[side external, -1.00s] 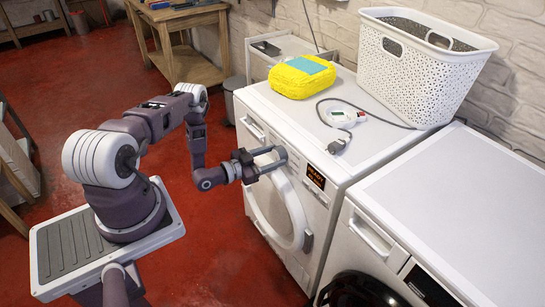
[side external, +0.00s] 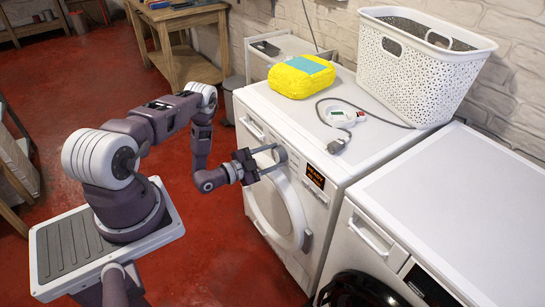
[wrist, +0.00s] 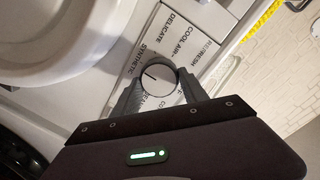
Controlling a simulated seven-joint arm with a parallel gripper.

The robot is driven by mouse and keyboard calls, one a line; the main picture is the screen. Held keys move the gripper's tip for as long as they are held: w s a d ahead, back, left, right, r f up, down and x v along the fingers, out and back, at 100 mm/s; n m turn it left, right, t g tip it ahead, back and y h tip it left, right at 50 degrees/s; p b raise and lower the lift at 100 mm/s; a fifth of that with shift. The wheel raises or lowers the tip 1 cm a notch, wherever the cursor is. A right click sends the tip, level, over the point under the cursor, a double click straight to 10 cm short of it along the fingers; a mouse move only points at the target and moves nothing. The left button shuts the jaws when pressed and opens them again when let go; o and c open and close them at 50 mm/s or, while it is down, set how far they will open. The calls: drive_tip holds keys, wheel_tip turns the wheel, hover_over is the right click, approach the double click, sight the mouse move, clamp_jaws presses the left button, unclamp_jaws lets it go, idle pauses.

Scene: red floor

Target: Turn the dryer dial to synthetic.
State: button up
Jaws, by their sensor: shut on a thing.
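The dryer (side external: 290,115) is the white front-loader with a lit orange display (side external: 314,177) on its panel. Its round dial (wrist: 158,78) has a pale face with a short dark line. Printed labels surround it in the wrist view, including SYNTHETIC at its left, DELICATE, COOL AIR and REFRESH. One label is partly hidden by a finger. I cannot tell exactly which label the line points to. My gripper (wrist: 160,84) is shut on the dial, with one finger on each side. In the side view my gripper (side external: 274,160) reaches the panel above the round door.
A second white machine (side external: 440,210) stands at the right. The dryer door (side external: 276,215) bulges below my gripper. Red floor is clear between my base and the dryer.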

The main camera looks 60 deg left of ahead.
idle(0.4)
drive_tip(key=o, duration=1.4)
